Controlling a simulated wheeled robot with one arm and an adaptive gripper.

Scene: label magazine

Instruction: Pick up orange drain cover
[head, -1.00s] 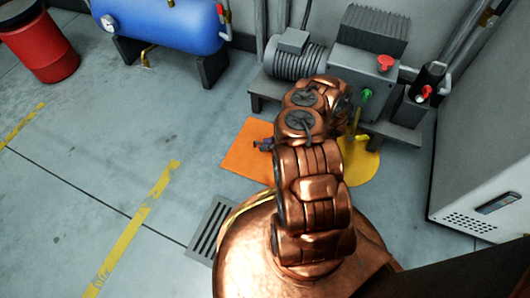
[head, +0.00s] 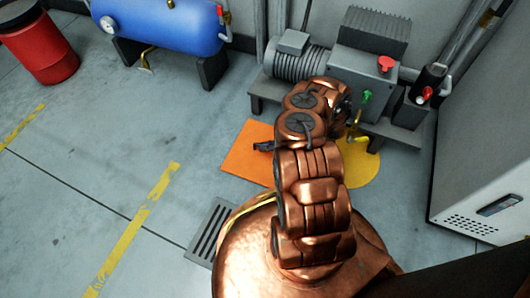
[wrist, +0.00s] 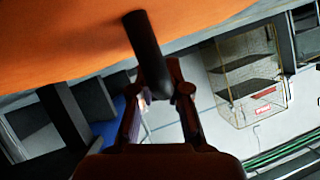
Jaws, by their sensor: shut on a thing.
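The orange drain cover (head: 245,155) is a flat orange sheet beside my arm in the head view, partly hidden by it. In the wrist view its orange surface (wrist: 220,12) fills the top, close to the camera. A dark post (wrist: 143,38) stands out from that surface. My gripper (wrist: 160,88) is shut on this dark post, which looks like the cover's handle. In the head view only a small dark part of my gripper (head: 264,146) shows over the orange sheet. I cannot tell whether the cover is off the floor.
A yellow round cover (head: 362,170) lies right of my arm. A grey motor unit (head: 365,70) stands behind on a low bench. A blue tank (head: 170,25), a red drum (head: 45,50) and a grey cabinet (head: 490,140) stand around. The floor at left is clear.

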